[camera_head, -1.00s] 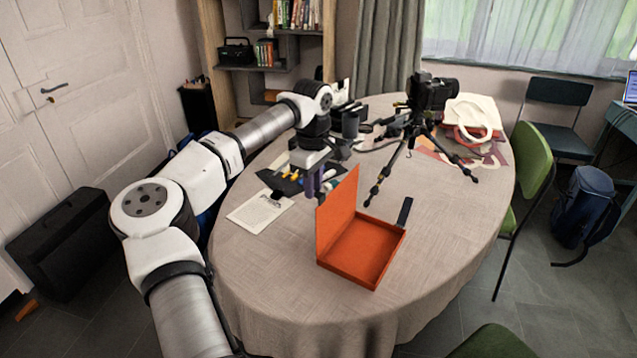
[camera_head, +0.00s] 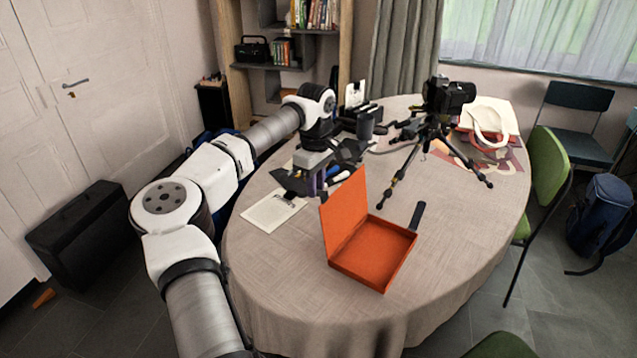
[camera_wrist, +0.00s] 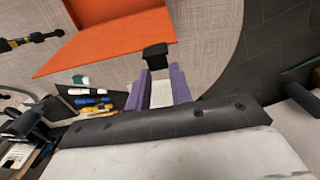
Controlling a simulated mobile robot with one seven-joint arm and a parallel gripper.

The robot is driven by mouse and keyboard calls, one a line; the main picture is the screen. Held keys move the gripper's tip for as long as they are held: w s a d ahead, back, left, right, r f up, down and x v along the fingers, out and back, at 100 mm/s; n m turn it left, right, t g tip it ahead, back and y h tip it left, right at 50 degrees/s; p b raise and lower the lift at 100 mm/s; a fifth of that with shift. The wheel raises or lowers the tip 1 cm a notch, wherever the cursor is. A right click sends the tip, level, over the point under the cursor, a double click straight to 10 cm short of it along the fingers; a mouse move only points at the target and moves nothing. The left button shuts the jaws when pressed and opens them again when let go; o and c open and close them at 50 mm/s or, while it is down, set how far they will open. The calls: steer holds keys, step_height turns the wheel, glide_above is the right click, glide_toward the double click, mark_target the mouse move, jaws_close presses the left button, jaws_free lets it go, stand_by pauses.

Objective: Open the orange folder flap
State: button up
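The orange folder (camera_head: 372,254) is a shallow open box on the cloth-covered table, with its inside showing. Its orange flap (camera_head: 344,216) stands raised and leaning along the left edge. The flap also fills the upper left of the wrist view (camera_wrist: 105,42). My gripper (camera_head: 318,188) is just behind and left of the flap's upper edge, over the table. In the wrist view its two purple fingers (camera_wrist: 162,86) stand apart with a gap between them, holding nothing visible. No contact with the flap can be made out.
A clipboard with paper (camera_head: 272,210) lies left of the folder. Tools (camera_wrist: 88,100) lie by my gripper. A black strip-like object (camera_head: 417,214) lies behind the folder. A tripod with camera (camera_head: 437,125) stands farther back. The table's front and right are clear.

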steer(key=shift+w+a+f+p, duration=0.25)
steer(key=shift+w+a, duration=0.1)
steer(key=shift+a, duration=0.15)
steer(key=shift+w+a+f+p, duration=0.1)
steer(key=shift+w+a+f, duration=0.1)
steer(key=shift+w+a, duration=0.25)
steer(key=shift+s, duration=0.1)
steer(key=o, duration=0.6)
step_height(320, 180, up, 8)
steer(key=p, duration=0.6)
stand_by(0.6)
